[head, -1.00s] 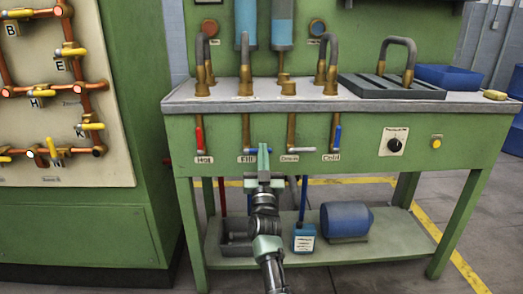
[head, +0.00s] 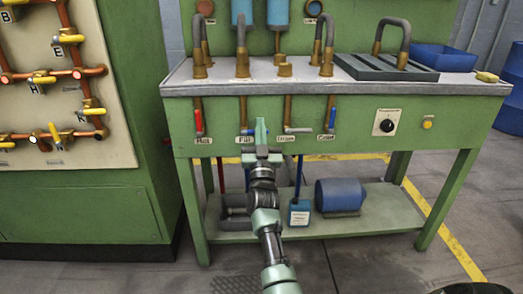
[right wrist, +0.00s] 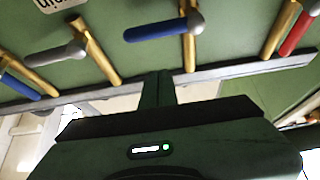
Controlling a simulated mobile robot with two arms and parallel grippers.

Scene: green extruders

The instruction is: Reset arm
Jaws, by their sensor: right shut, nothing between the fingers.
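My right gripper (head: 261,130) is shut and empty, pointing up in front of the green bench (head: 355,109). It stands between the blue "Fill" handle (head: 245,132) and the grey "Drain" handle (head: 297,129). In the right wrist view its shut fingers (right wrist: 157,88) are below the "Fill" handle (right wrist: 165,30), with no visible contact. The grey "Drain" handle also shows there (right wrist: 58,54), as does the red "Hot" handle (right wrist: 298,32). In the head view the "Hot" handle (head: 199,121) and the blue "Cold" handle (head: 332,117) hang down. My left gripper is not in view.
A lower shelf (head: 385,208) holds a blue motor-like cylinder (head: 343,195) and a blue container (head: 299,212), close to my right arm. A green cabinet with a valve panel (head: 95,145) stands at the left. Floor at the right is open, with a yellow line (head: 450,245).

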